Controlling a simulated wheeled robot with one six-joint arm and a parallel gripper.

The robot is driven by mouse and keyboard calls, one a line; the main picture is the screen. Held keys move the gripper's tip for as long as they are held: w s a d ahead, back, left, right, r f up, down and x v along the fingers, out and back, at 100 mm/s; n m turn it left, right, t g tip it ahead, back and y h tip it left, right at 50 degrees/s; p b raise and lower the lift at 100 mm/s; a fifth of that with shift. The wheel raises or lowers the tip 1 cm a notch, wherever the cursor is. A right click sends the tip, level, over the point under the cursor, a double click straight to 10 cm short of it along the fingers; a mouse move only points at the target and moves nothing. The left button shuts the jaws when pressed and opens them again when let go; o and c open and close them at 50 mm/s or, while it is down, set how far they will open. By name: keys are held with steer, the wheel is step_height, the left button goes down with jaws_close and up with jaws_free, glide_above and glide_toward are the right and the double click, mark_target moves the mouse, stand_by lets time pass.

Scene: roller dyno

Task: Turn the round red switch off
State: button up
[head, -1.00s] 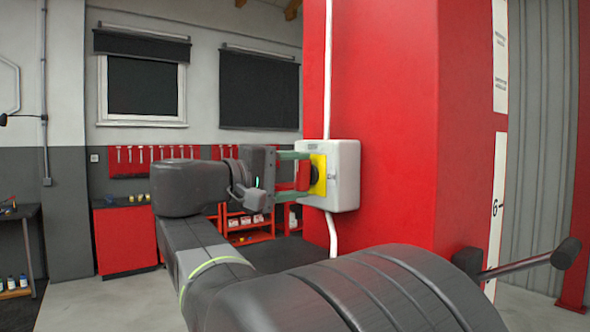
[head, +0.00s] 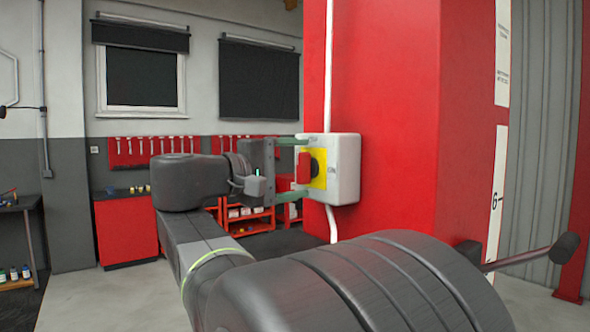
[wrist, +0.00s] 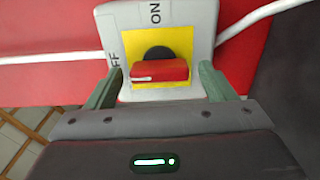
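The round switch has a red handle (head: 303,166) on a yellow plate (head: 319,169), fixed to a pale box (head: 346,170) on the red column. In the wrist view the handle (wrist: 159,71) lies crosswise, with a pale mark at its left end. "ON" shows above it and a partly hidden "OFF" at the left, beside my left finger. My gripper (head: 291,168) is open around the handle. The wrist view shows a gap between the handle and each finger of my gripper (wrist: 162,84).
The red column (head: 390,110) stands right behind the box. A white conduit (head: 333,224) runs above and below the box. A red cabinet (head: 126,232) and a tool rack stand farther back at the left.

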steer(key=b+v, duration=0.2)
steer(key=v, duration=1.2)
steer(key=shift+b, duration=0.35)
steer(key=shift+d, duration=0.1)
steer(key=p+x, duration=0.2)
steer(key=x, duration=1.1)
steer(key=shift+w+d+p, duration=0.3)
steer(key=shift+p, duration=0.05)
